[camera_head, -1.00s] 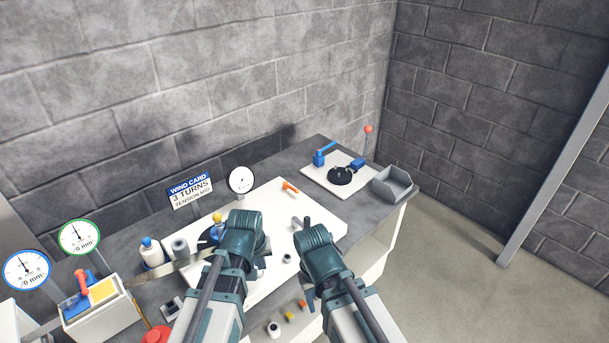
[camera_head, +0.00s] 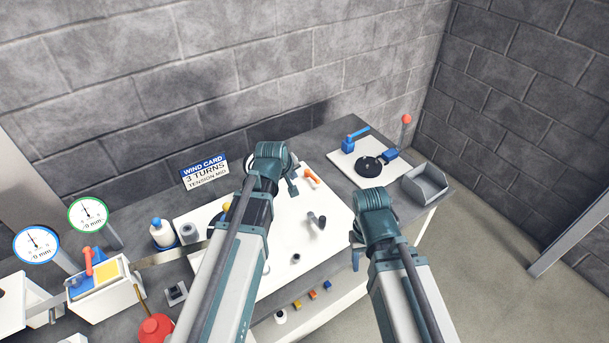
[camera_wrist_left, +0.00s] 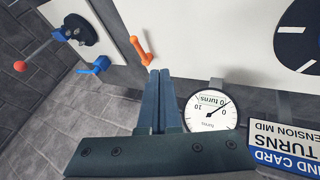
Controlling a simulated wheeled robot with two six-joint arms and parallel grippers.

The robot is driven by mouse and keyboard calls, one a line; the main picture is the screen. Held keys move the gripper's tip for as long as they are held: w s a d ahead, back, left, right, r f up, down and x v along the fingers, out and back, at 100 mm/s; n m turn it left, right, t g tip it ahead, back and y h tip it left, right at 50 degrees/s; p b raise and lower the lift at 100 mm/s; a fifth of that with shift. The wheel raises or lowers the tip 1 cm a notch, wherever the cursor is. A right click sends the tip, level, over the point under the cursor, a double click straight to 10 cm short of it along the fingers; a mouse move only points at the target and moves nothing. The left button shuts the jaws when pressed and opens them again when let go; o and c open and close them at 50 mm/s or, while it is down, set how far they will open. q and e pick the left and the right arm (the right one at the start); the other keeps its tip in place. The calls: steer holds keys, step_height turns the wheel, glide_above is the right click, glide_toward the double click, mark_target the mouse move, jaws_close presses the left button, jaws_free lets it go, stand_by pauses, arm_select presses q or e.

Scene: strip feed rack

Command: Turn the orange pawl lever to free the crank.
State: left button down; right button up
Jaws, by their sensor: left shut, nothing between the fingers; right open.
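The orange pawl lever (camera_head: 311,175) sits near the far edge of the white board (camera_head: 270,270). It also shows in the left wrist view (camera_wrist_left: 142,50), just beyond my fingertips. My left gripper (camera_head: 293,187) is beside the lever, to its left in the head view. Its fingers (camera_wrist_left: 166,72) are shut with nothing between them; I cannot tell whether they touch the lever. A dark handle (camera_head: 317,221), possibly the crank's, stands on the board. My right gripper (camera_head: 356,260) is open and empty near the board's right front edge, mostly hidden by its wrist.
A turns gauge (camera_wrist_left: 210,108) and the wind card (camera_head: 205,171) stand behind the board. A second white plate (camera_head: 345,165) with a black disc and blue parts lies to the right, near a grey bin (camera_head: 426,184). A white bottle (camera_head: 161,234) stands left.

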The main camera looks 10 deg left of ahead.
arm_select(q)
steer(key=b+x, duration=0.9)
steer(key=x, duration=0.2)
steer(key=shift+w+d+r, duration=0.1)
steer(key=shift+w+d, duration=0.7)
steer(key=shift+d, duration=0.3)
steer(key=shift+w+d, duration=0.25)
steer(key=shift+d, duration=0.05)
